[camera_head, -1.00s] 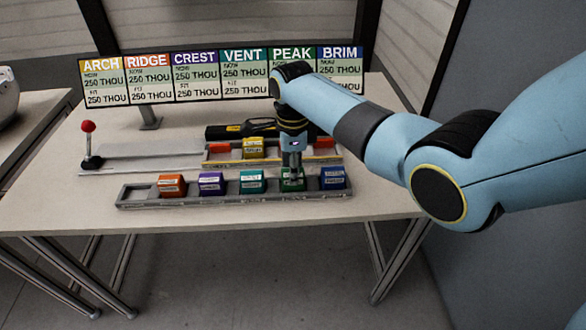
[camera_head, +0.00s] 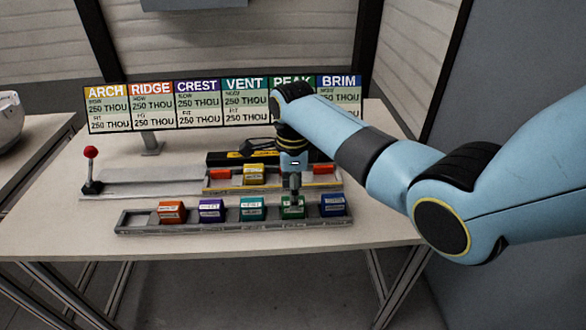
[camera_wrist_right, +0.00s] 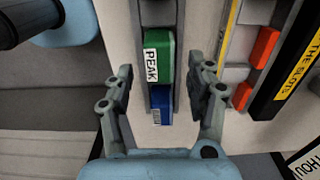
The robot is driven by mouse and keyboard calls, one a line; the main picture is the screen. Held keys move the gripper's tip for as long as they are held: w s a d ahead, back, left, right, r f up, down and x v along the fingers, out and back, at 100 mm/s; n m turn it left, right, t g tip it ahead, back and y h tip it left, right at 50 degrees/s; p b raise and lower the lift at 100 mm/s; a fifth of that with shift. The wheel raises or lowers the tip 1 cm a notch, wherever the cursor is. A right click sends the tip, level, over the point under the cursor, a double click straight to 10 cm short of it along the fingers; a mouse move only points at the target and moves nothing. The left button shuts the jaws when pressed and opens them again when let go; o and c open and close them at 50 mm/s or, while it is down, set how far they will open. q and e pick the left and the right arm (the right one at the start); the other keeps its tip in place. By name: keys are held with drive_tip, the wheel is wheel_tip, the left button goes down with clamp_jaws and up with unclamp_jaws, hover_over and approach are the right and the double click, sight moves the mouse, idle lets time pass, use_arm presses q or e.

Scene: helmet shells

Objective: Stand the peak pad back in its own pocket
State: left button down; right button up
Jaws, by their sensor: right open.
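The green peak pad (camera_head: 291,210) sits in the long grey rack (camera_head: 185,229), between the teal pad (camera_head: 251,209) and the blue pad (camera_head: 333,205). In the right wrist view the peak pad (camera_wrist_right: 166,42) shows its white PEAK label and lies in line with the blue pad (camera_wrist_right: 161,105). It looks seated, though its base is hidden by the rack. My right gripper (camera_head: 294,197) is just above the peak pad, pointing down. In the wrist view its fingers (camera_wrist_right: 161,72) are spread and empty. My left gripper is not in view.
Orange (camera_head: 172,213) and purple (camera_head: 211,211) pads stand in the rack; its left-end pocket is empty. Behind is a fixture holding a yellow block (camera_head: 254,174) between red blocks. A red-knobbed lever (camera_head: 91,168) stands left. The sign board (camera_head: 202,105) rises at the back.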

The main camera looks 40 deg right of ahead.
wheel_tip(320, 180, up, 10)
idle(0.3)
idle(0.3)
